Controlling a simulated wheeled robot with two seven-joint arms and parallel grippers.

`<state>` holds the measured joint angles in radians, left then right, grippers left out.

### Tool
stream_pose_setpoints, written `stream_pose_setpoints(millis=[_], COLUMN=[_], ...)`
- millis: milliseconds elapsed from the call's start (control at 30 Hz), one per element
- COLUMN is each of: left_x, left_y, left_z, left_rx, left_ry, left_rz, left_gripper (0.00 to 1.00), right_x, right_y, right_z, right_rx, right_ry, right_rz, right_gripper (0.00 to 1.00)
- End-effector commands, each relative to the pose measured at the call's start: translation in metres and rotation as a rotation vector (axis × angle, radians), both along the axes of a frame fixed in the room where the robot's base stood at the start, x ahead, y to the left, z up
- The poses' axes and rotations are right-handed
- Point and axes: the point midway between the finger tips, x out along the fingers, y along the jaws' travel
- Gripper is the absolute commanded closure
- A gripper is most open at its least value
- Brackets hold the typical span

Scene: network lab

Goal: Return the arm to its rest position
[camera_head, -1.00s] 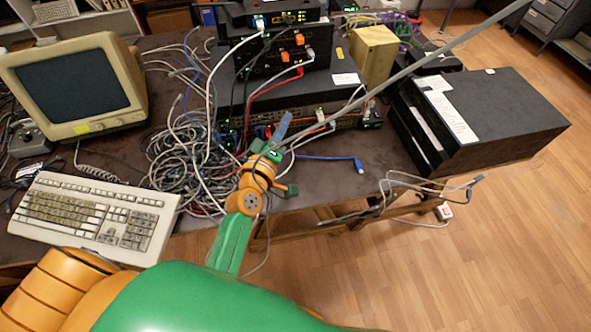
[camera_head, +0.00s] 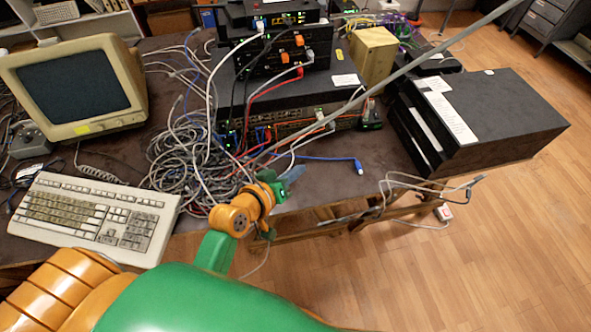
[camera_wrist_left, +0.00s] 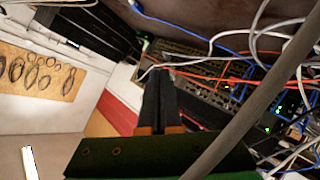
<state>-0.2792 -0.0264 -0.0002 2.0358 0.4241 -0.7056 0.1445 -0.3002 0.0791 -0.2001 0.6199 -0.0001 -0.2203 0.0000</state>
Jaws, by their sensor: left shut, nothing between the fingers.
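My left arm, green and orange, comes in from the lower left in the head view. Its left gripper (camera_head: 291,174) is over the front edge of the table, in front of the stacked network gear. The fingers are together with nothing between them. In the left wrist view the gripper's dark fingers (camera_wrist_left: 160,98) point toward the rack of switches and cables. My right gripper is not in view.
Stacked network switches (camera_head: 290,65) stand at the back of the table. A tangle of grey cables (camera_head: 185,150), a keyboard (camera_head: 95,215) and a monitor (camera_head: 75,88) lie to the left. A black box unit (camera_head: 490,115) sits at right. A blue cable plug (camera_head: 358,166) lies near the gripper.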

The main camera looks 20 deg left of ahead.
Motion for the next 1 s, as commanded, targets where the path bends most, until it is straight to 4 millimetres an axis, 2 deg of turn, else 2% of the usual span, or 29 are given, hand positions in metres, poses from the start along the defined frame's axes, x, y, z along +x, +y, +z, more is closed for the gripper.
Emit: stream_pose_setpoints(millis=[167, 267, 367, 500, 733, 767, 1000], left_x=[0.0, -0.013, -0.047, -0.103, -0.184, -0.187, -0.181], left_y=[0.0, -0.002, -0.001, 0.012, 0.046, 0.048, 0.045], left_z=[0.0, -0.009, -0.028, -0.05, -0.059, -0.065, -0.136], left_rx=[0.0, 0.055, 0.194, 0.395, 0.63, 0.641, 0.632], left_ry=[0.0, 0.05, 0.174, 0.37, 0.653, 0.673, 0.71], left_rz=[0.0, -0.039, -0.129, -0.241, -0.351, -0.358, -0.376], left_gripper=[1.0, 1.0, 1.0, 1.0, 1.0, 1.0, 1.0], right_x=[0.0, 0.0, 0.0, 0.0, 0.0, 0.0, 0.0], right_y=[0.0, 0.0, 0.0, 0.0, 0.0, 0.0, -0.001], right_z=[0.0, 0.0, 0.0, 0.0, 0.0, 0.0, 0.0], right_rx=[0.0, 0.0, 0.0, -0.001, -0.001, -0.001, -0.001], right_ry=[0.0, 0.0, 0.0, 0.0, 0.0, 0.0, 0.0], right_rz=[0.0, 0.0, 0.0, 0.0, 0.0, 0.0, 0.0], right_gripper=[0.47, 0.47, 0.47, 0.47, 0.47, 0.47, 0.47])
